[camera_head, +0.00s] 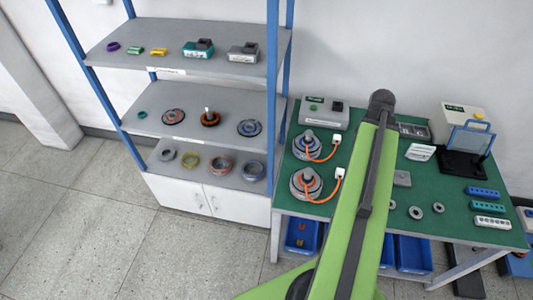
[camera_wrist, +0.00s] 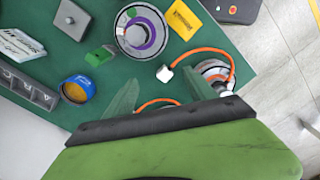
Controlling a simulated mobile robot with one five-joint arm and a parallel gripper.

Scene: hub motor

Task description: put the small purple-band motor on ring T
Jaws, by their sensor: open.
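A round grey and white motor with a purple band (camera_wrist: 140,32) stands on the green bench, at the top centre of the wrist view. In the head view my arm appears to hide it. My gripper (camera_wrist: 160,94) is open and empty, its two green fingers apart. It is over the bench, short of the purple-band motor in the wrist picture and not touching it. No ring marked T can be made out.
Two orange-cabled motors (camera_head: 309,143) (camera_head: 306,183) stand at the bench's left; one shows in the wrist view (camera_wrist: 213,70). Near the purple-band motor are a yellow card (camera_wrist: 183,18), a green block (camera_wrist: 98,56), a blue-orange cylinder (camera_wrist: 78,90) and a grey block (camera_wrist: 72,20).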

